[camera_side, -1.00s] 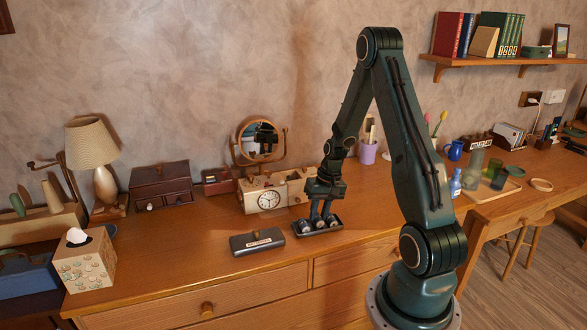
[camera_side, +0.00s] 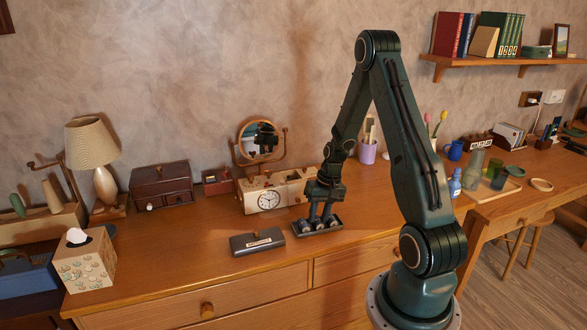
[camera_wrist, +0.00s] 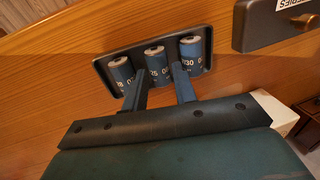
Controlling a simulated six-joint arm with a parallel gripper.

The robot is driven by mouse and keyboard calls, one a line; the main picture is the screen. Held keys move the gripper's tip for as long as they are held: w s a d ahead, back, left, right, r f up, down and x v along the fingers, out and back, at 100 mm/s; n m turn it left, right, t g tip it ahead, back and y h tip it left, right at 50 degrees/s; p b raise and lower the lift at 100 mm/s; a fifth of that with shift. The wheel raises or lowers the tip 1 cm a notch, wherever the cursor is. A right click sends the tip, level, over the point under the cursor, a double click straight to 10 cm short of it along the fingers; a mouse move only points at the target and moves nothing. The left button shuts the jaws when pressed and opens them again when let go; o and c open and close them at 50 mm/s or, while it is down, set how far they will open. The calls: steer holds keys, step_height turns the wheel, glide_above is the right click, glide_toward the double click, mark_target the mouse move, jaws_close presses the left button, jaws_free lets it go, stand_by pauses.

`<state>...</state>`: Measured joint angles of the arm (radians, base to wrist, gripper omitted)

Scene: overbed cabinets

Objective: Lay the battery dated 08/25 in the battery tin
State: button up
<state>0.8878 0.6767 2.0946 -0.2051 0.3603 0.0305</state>
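Three blue batteries with pale ends lie side by side in a dark open tin. The tin (camera_side: 338,230) sits on the dresser and also shows in the wrist view (camera_wrist: 103,66). My gripper (camera_side: 321,219) points down into the tin. In the wrist view its two fingers (camera_wrist: 158,68) straddle the middle battery (camera_wrist: 155,58); whether they press on it I cannot tell. The middle label seems to end in 25, partly hidden by a finger. The right battery (camera_wrist: 190,52) seems to read 30. The left battery (camera_wrist: 121,74) has a partly hidden label.
A cream clock box (camera_side: 266,197) and round mirror (camera_side: 258,140) stand behind. A tissue box (camera_side: 85,262) is at left. The dresser top in front is clear.

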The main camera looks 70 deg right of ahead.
steer(key=shift+r, duration=0.45)
stand_by(0.5)
steer(key=shift+r, duration=0.35)
steer(key=shift+r, duration=0.35)
steer(key=shift+r, duration=0.35)
steer(key=shift+r, duration=0.25)
steer(key=o, duration=0.5)
steer(key=shift+o, duration=0.2)
steer(key=shift+r, duration=0.15)
steer(key=shift+r, duration=1.85)
